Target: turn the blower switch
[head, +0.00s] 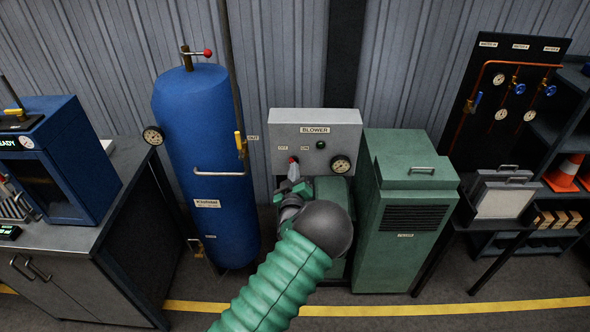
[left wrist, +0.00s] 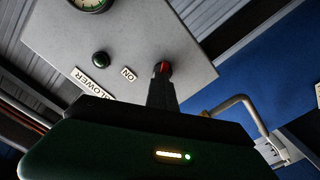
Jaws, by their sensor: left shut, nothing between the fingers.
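The blower panel (head: 345,120) is a grey box labelled BLOWER on the wall side, with a small red-tipped switch (head: 292,160) at its lower left. My left gripper (head: 294,171) is shut and empty, with its fingertips right at the switch and hiding its lower part. In the left wrist view the red part of the switch (left wrist: 163,66) shows just beyond the tips of the closed fingers (left wrist: 161,80). I cannot tell whether they touch. An ON label (left wrist: 128,74) and a dark round button (left wrist: 100,59) are beside it. My right gripper is not in view.
A pressure gauge (head: 340,164) sits on the panel's lower right. A blue tank (head: 205,130) with a pipe handle (head: 218,173) stands close on the left. A green cabinet (head: 408,220) stands close on the right. Open floor lies in front.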

